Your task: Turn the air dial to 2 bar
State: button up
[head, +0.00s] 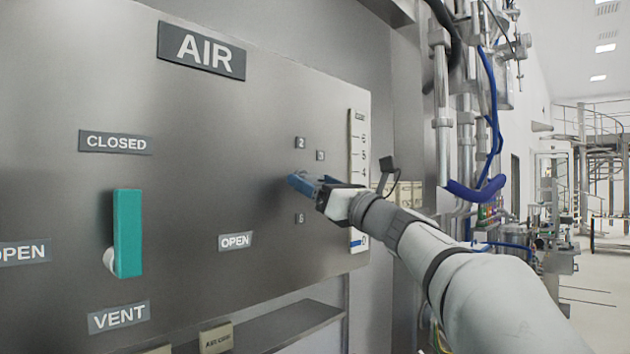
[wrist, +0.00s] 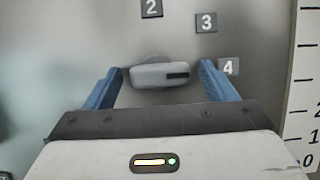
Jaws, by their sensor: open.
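The air dial (wrist: 150,76) is a grey, bar-shaped knob on the panel in the wrist view. Its bar lies almost level, with a dark mark at its right end facing toward the 4 label (wrist: 229,67). The 2 label (wrist: 151,8) is above the knob and the 3 label (wrist: 206,22) is up and right. My gripper (wrist: 162,73) is open, with one blue finger on each side of the knob's ends. Small gaps seem to show, but contact is hard to judge. In the head view my gripper (head: 306,185) is at the panel and hides the dial.
The AIR sign (head: 201,50) is at the panel's top. A teal lever (head: 127,232) sticks out at the left, among CLOSED, OPEN and VENT labels. A white scale strip (head: 358,150) runs along the panel's right edge. Pipes and a blue hose (head: 474,190) are further right.

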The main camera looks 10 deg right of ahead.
jog(key=c, duration=1)
jog(key=shift+f+n, duration=0.1)
jog(key=shift+n, duration=0.2)
jog(key=n+g+y+b, duration=0.1)
jog(key=n, duration=0.1)
jog(key=n+g+y+b, duration=0.1)
jog(key=n+b, duration=0.1)
jog(key=n, duration=0.1)
jog(key=shift+d, duration=0.1)
jog(key=n+g, duration=0.1)
jog(key=n, duration=0.1)
jog(key=n+g+y, duration=0.1)
jog(key=n, duration=0.1)
jog(key=n+g, duration=0.1)
jog(key=n, duration=0.1)
jog(key=shift+w+r+y, duration=0.1)
jog(key=shift+r+y, duration=0.2)
jog(key=n+g, duration=0.1)
jog(key=n, duration=0.3)
jog(key=n+g, duration=0.1)
jog(key=n, duration=0.1)
jog(key=shift+r+n+g+p, duration=0.25)
jog(key=shift+n+g+p, duration=0.05)
jog(key=shift+p, duration=0.1)
jog(key=shift+n+g+h+p, duration=0.65)
jog(key=shift+n+g+h, duration=0.05)
jog(key=shift+n, duration=1.6)
